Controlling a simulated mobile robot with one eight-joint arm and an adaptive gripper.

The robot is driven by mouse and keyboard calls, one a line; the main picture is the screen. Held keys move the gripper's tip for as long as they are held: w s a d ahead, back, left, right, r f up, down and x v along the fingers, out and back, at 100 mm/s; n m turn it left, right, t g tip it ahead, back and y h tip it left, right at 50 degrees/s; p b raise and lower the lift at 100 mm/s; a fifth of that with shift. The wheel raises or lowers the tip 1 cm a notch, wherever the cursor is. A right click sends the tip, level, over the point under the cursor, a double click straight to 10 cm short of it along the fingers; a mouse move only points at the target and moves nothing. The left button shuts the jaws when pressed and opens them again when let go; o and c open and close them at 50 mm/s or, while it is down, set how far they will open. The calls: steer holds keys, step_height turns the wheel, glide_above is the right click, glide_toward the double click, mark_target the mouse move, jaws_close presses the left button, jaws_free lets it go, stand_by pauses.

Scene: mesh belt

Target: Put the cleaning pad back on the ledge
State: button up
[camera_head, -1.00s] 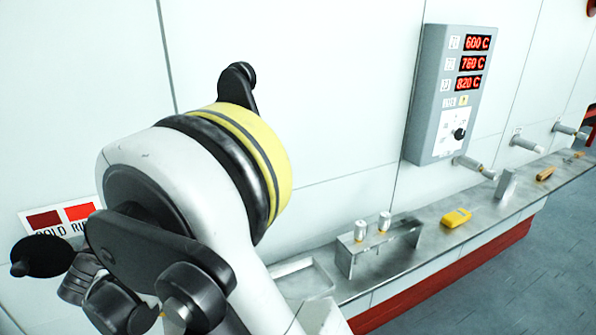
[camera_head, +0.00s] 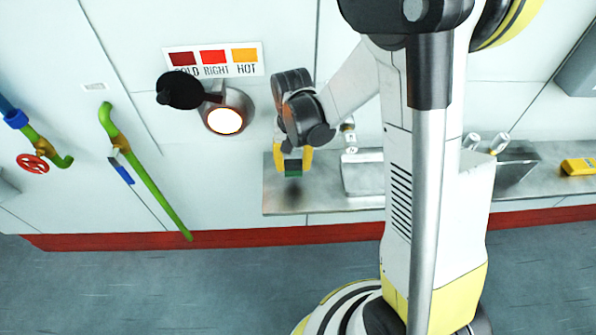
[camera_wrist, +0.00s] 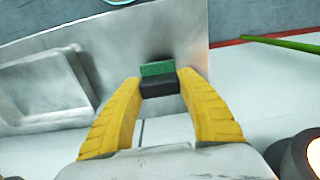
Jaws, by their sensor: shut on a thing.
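The cleaning pad (camera_wrist: 158,84) is a small block with a green layer and a black layer. My gripper (camera_wrist: 159,92) has its yellow fingers shut on the black part, with the green side facing away from the wrist. In the head view my gripper (camera_head: 293,163) points down over the left end of the metal ledge (camera_head: 330,202), and the pad (camera_head: 293,168) shows green and dark between the fingertips. A dark shadow lies on the ledge below the pad, which appears held above the surface.
A shallow metal tray (camera_head: 362,178) sits on the ledge just right of the pad. A glowing round port (camera_head: 224,120) with a black cover is on the wall at left. Green pipes (camera_head: 150,185) run further left. The ledge's left end is bare.

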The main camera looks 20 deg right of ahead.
mark_target(294, 180)
step_height(294, 180, down, 4)
steer(key=shift+f+b, duration=0.25)
steer(key=shift+b, duration=0.5)
steer(key=shift+c, duration=1)
steer(key=o, duration=1.2)
steer(key=shift+r, duration=0.1)
step_height(294, 180, up, 12)
steer(key=p, duration=0.4)
steer(key=shift+s+r, duration=0.1)
steer(key=s+r+n+t, duration=0.1)
steer(key=s+r+t, duration=0.1)
steer(key=s+r, duration=0.2)
steer(key=s+r+n+t, duration=0.1)
steer(key=s+r+t, duration=0.1)
steer(key=s+r, duration=0.2)
steer(key=s+r+n+t, duration=0.1)
steer(key=s+r+t, duration=0.2)
steer(key=s+r, duration=0.2)
steer(key=shift+d+r+n, duration=0.25)
steer(key=shift+r+n, duration=0.05)
steer(key=shift+r, duration=0.15)
